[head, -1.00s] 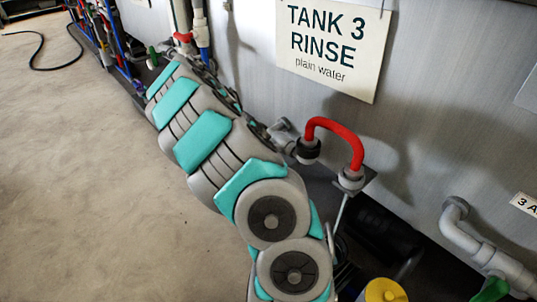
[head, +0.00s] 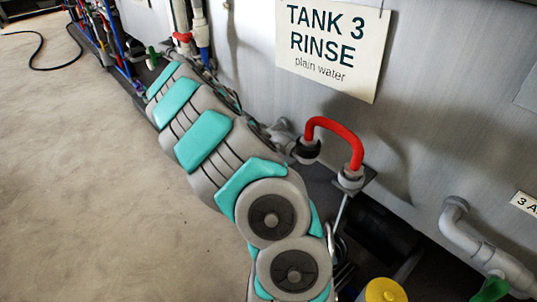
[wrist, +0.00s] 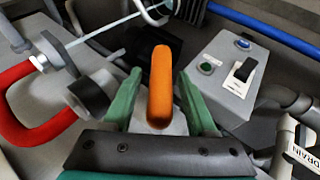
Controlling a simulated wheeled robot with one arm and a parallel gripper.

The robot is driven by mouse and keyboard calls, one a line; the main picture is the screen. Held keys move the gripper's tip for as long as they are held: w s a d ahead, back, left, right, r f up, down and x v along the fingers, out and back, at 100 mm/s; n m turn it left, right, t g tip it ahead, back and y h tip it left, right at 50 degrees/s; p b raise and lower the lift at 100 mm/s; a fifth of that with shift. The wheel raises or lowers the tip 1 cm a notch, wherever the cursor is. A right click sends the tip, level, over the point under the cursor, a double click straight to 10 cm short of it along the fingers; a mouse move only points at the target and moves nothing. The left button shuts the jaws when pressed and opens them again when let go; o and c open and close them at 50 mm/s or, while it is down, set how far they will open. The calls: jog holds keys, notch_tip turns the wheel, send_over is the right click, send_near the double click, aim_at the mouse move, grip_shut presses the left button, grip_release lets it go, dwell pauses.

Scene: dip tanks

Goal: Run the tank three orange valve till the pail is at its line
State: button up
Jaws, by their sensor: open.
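In the wrist view an orange valve handle (wrist: 161,75) stands upright in the middle of the picture. My gripper (wrist: 160,82) is open, with one green finger on each side of the handle. Whether either finger touches it I cannot tell. In the head view a sign on the grey tank wall (head: 328,48) reads "TANK 3 RINSE plain water". The gripper and the orange handle do not show in the head view, where my arm covers that area. I cannot make out the pail or its line in either view.
A red bent pipe (head: 337,133) sits right of my arm and shows at left in the wrist view (wrist: 35,128). A grey switch box (wrist: 228,78) stands right of the gripper. A grey pipe (head: 470,238) and yellow cap (head: 382,291) are at lower right. Open floor (head: 90,180) lies left.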

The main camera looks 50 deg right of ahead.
jog(key=v, duration=0.7)
jog(key=shift+w+r, duration=0.2)
jog(key=shift+r, duration=0.1)
jog(key=shift+a+r, duration=0.1)
jog(key=shift+a, duration=0.1)
jog(key=s+a+r+n+t+y+p, duration=0.1)
jog(key=s+a+r+n+t, duration=0.2)
jog(key=a, duration=0.4)
jog(key=s+a+r+n+t, duration=0.1)
jog(key=s+a+r+n, duration=0.2)
jog(key=a+r, duration=0.35)
jog(key=s+a+f+n+y, duration=0.1)
jog(key=s+a+f+n, duration=0.1)
jog(key=s+a+n, duration=0.4)
jog(key=s+a+f+n+t+y+p, duration=0.1)
jog(key=s+a+n, duration=0.4)
jog(key=s+a, duration=0.7)
notch_tip(320, 180, down, 2)
jog(key=shift+s+a+f+n+t+y, duration=0.25)
jog(key=shift+s+a+n+y, duration=0.2)
jog(key=shift+s, duration=0.25)
jog(key=shift+d, duration=0.1)
jog(key=shift+c, duration=0.6)
jog(key=shift+d, duration=0.15)
